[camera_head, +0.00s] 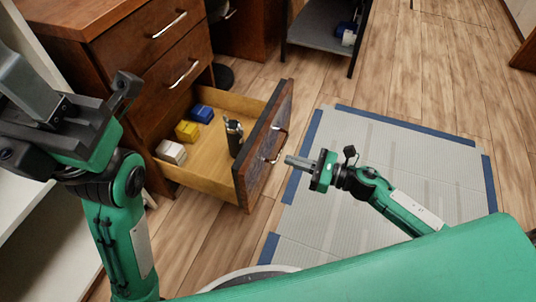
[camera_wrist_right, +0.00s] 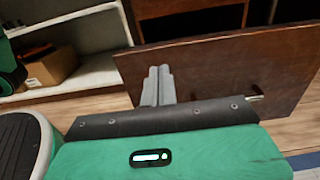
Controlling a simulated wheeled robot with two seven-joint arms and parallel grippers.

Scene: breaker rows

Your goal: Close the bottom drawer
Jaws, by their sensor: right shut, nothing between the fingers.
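The bottom drawer (camera_head: 221,103) of the brown cabinet is pulled well out in the head view. Its dark front panel (camera_head: 265,150) has a metal handle (camera_head: 277,146) and also fills much of the right wrist view (camera_wrist_right: 225,75). My right gripper (camera_head: 291,161) is shut and empty. Its grey fingers point at the outer face of the front panel, close to the handle; I cannot tell whether they touch it. My left gripper (camera_head: 28,82) is large at the left edge, away from the drawer; its finger gap is not clear.
Inside the drawer are a blue block (camera_head: 202,113), a yellow block (camera_head: 186,131), a white block (camera_head: 171,152) and a dark upright bottle-like object (camera_head: 234,137). Two closed drawers (camera_head: 150,50) are above. A grey mat with blue edges (camera_head: 400,150) covers the floor at the right.

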